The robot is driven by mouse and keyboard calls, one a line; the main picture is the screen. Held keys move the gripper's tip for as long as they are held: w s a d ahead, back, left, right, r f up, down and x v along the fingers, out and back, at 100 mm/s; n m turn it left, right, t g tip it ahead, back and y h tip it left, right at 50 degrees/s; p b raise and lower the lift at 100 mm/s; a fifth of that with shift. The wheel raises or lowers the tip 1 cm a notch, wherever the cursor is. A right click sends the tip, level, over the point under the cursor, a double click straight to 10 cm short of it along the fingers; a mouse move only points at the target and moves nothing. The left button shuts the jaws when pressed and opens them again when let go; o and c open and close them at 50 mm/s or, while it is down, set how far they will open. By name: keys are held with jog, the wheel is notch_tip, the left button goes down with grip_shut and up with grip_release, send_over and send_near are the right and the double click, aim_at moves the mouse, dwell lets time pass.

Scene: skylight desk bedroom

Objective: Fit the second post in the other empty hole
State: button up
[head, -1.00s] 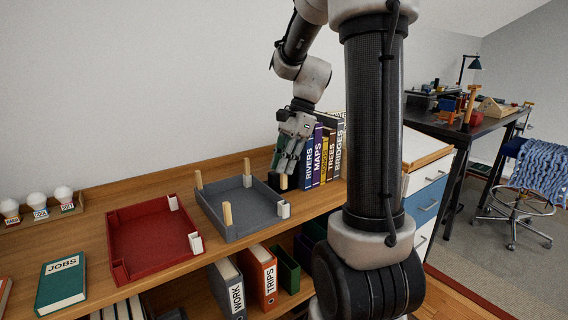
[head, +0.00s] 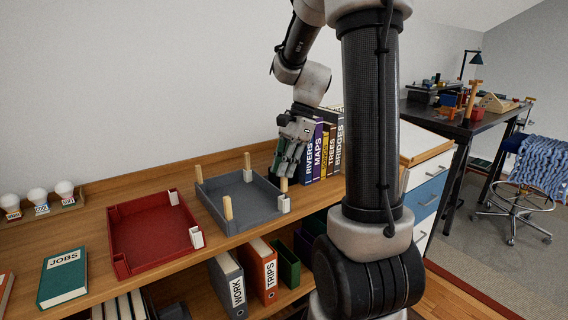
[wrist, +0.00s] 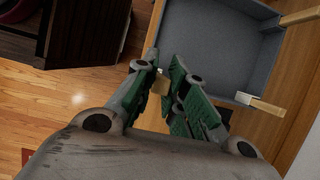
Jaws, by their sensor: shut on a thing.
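The grey tray (head: 243,204) lies on the wooden shelf. Wooden posts stand at its left corner (head: 198,174), back corner (head: 247,161) and front corner (head: 228,208). Its right corner has a white socket block (head: 284,204). My gripper (head: 286,172) is shut on a wooden post (head: 284,185), which hangs roughly upright over or very near that block; whether it touches is unclear. In the wrist view, the held post (wrist: 161,87) shows between the fingers beside the tray (wrist: 208,50). The hole itself is hidden.
Upright books (head: 318,152) stand close behind and right of my gripper. A green JOBS book (head: 63,277) lies farther left. Binders (head: 264,272) fill the shelf below.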

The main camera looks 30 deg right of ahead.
aim_at(284, 191)
jog(key=shift+f, duration=1.65)
jog(key=shift+f, duration=0.25)
jog(key=o, duration=0.8)
jog(key=shift+r, duration=0.1)
jog(key=v, duration=1.1)
jog(key=shift+d+r, duration=0.15)
jog(key=shift+r, duration=0.25)
